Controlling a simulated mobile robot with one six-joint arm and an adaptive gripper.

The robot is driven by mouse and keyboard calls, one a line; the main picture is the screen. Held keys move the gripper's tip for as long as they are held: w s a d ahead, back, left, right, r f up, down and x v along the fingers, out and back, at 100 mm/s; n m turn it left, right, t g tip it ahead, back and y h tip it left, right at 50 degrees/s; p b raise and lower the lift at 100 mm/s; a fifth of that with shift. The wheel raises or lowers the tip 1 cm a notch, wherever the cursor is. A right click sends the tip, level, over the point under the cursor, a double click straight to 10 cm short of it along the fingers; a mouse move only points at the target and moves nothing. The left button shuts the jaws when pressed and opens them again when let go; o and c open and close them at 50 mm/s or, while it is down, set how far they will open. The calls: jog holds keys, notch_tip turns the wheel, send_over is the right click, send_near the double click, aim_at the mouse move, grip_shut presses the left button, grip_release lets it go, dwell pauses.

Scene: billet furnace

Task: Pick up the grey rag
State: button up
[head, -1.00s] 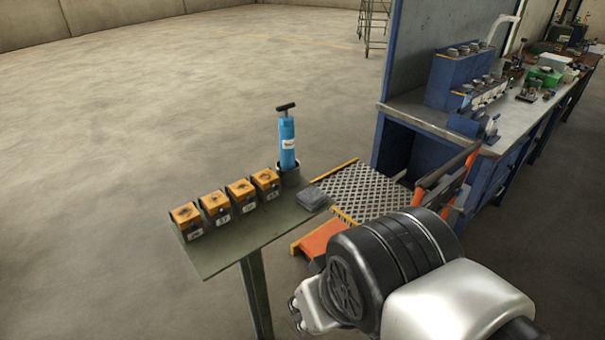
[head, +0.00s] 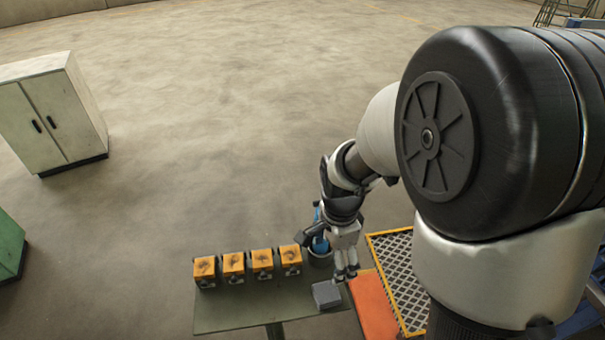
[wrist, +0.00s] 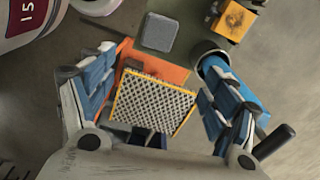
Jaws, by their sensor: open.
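The grey rag (head: 326,294) lies folded flat on the right end of the narrow green table (head: 235,318). In the wrist view the rag (wrist: 160,32) is at the top centre, beyond my fingertips. My gripper (head: 346,274) hangs above the table's right end, just behind and to the right of the rag in the head view. In the wrist view my gripper (wrist: 150,85) is open, its two blue-padded fingers wide apart with nothing held between them. The height of the fingertips over the table is hard to tell.
A blue pump (head: 318,236) stands in a dark holder behind the rag, close to my gripper. Several orange-topped blocks (head: 234,266) line the table's back. An orange step (head: 374,304) and a yellow-edged grating (head: 398,270) lie to the right. A pale cabinet (head: 50,115) stands far left.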

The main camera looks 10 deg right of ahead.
jog(key=b, duration=0.2)
send_over(327, 292)
jog(key=shift+m, duration=0.4)
jog(key=f, duration=1.2)
jog(key=shift+w+d+f, duration=0.1)
jog(key=shift+d+f, duration=0.1)
jog(key=f, duration=0.3)
jog(key=f+b, duration=0.1)
jog(key=f, duration=0.1)
jog(key=shift+a+f, duration=0.25)
jog(key=shift+f, duration=0.1)
jog(key=shift+c, duration=0.4)
jog(key=c, duration=1)
